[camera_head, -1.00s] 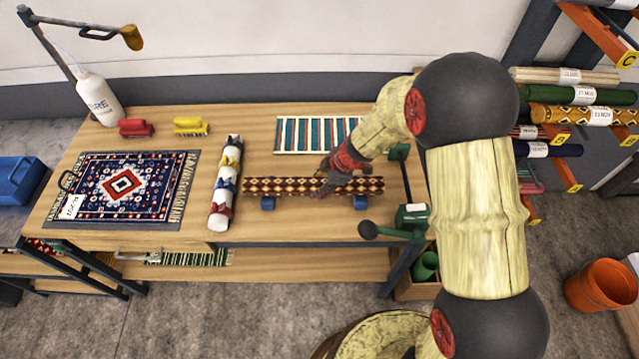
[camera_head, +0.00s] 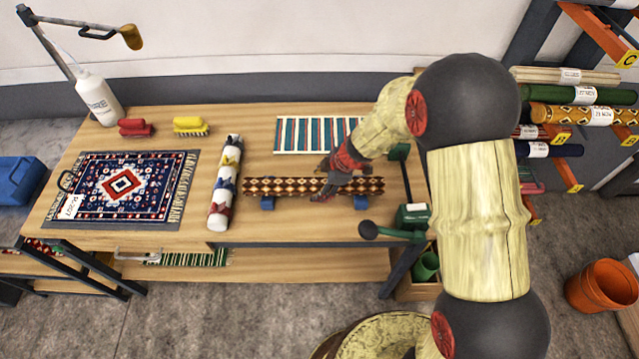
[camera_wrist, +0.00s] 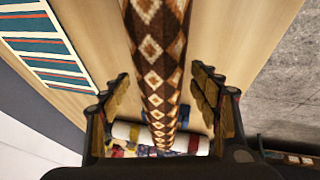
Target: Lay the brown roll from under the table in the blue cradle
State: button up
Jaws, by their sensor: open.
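The brown roll (camera_head: 285,187), patterned with cream and orange diamonds, lies level across the blue cradle (camera_head: 267,203) on the table top. Two blue supports of the cradle show below the roll. My gripper (camera_head: 330,183) is over the right half of the roll. In the wrist view the brown roll (camera_wrist: 157,60) runs between the spread fingers of my gripper (camera_wrist: 160,100), with a gap on both sides. The gripper is open and holds nothing.
A patterned rug (camera_head: 120,185) covers the table's left. A green device with a crank (camera_head: 410,216) sits at the right front edge.

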jog(key=shift+r, duration=0.15)
jog(key=s+d+r+m, duration=0.2)
jog(key=s+d+r, duration=0.15)
jog(key=r, duration=0.45)
jog(key=s+d+r+m+t+h+p, duration=0.1)
jog(key=s+d+r+m, duration=0.15)
jog(key=s+r, duration=0.45)
jog(key=s+d+r+m, duration=0.2)
jog(key=d+r+m, duration=0.1)
jog(key=r, duration=0.7)
jog(key=s+d+r+m+h, duration=0.1)
jog(key=s+d+r+m, duration=0.1)
jog(key=s, duration=0.3)
jog(key=s+d+r+m+t+h, duration=0.1)
jog(key=s+d+r+m, duration=0.2)
jog(key=s+m, duration=0.2)
jog(key=s+d+r+m+t+h, duration=0.1)
jog(key=s+d+r+m, duration=0.1)
jog(key=s, duration=0.3)
jog(key=shift+s+d+r+m+h, duration=0.15)
jog(key=shift+d+r+m+h, duration=0.15)
jog(key=shift+m, duration=0.55)
jog(key=shift+f, duration=0.1)
